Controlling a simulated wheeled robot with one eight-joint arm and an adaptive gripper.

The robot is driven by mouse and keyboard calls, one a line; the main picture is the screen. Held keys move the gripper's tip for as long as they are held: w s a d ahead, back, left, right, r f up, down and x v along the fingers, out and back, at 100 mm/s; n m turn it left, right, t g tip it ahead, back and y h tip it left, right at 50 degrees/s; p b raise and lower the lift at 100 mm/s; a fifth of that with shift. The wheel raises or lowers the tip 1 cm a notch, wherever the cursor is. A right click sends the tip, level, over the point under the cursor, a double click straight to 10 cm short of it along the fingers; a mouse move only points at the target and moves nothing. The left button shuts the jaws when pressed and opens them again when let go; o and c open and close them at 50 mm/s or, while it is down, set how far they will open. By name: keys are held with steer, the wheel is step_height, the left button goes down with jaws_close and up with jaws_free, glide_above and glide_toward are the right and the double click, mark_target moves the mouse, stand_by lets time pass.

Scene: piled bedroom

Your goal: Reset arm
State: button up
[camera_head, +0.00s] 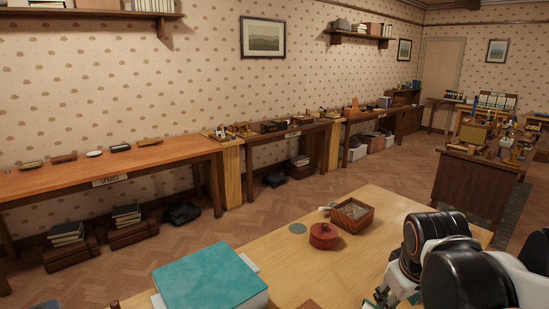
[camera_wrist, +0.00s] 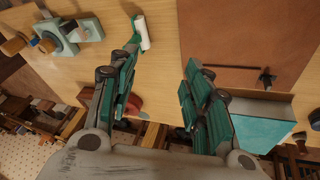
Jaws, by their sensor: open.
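My gripper (camera_wrist: 160,65) is open in the wrist view, with its two green-padded fingers apart and nothing seen between them. Below the fingers is a light wooden tabletop (camera_wrist: 165,90). In the head view my arm comes in at the lower right, and part of my gripper (camera_head: 385,294) shows at the bottom edge over the near table (camera_head: 300,270). The cut-off bottom edge hides part of the gripper there.
On the near table are a teal book (camera_head: 210,275), a red lidded pot (camera_head: 323,236) and a brown box (camera_head: 353,214). The wrist view shows a white cylinder (camera_wrist: 142,32) by the left finger and a brown flat panel (camera_wrist: 245,35) at right.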

steer(key=s+a+m+t+y+b, duration=0.1)
steer(key=s+a+m+t, duration=0.1)
steer(key=s+a, duration=0.4)
steer(key=s+m, duration=0.1)
steer(key=s, duration=0.2)
steer(key=shift+s+a+r+t+y, duration=0.15)
steer(key=shift+s+r+t+y, duration=0.15)
steer(key=shift+t, duration=0.1)
steer(key=shift+f, duration=0.1)
stand_by(1.3)
